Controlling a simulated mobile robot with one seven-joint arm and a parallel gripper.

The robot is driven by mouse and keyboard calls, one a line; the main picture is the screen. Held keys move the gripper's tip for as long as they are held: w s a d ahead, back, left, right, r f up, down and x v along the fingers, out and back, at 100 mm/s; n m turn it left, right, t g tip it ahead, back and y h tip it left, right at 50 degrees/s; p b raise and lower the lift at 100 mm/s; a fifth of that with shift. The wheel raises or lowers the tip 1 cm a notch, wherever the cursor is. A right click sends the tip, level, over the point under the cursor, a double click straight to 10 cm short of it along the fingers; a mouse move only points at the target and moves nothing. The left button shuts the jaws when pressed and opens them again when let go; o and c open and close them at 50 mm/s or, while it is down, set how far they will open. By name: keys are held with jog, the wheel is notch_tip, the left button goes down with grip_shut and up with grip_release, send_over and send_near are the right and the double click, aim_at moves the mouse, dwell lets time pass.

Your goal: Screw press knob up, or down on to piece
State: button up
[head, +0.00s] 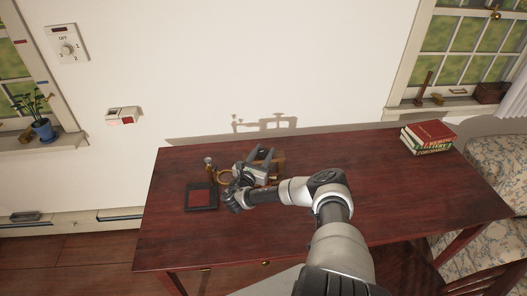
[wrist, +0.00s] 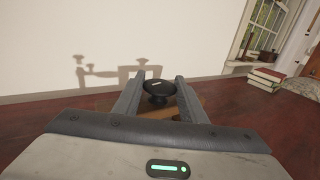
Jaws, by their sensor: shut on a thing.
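The press knob (wrist: 158,88) is round and black with a small pale mark on top, and it shows between my fingers in the wrist view. My gripper (wrist: 160,76) is shut on it, one finger on each side. Below the knob is a brown wooden part of the press (wrist: 150,112), mostly hidden by my gripper. In the head view my gripper (head: 262,154) is over the table, and a little of the wooden press (head: 279,165) shows behind it. I cannot make out the piece or how far the screw is down.
The dark red table (head: 400,185) has free room to the right. A black-framed red square (head: 201,196) and a brass object (head: 209,162) are left of my gripper. Stacked books (head: 428,137) lie at the far right. The wall is behind, with a shadow of the press.

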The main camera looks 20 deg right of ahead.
jog(key=shift+w+d+r, duration=0.1)
jog(key=shift+r, duration=0.1)
jog(key=o, duration=1.1)
jog(key=shift+c, duration=0.2)
jog(key=shift+f, duration=0.1)
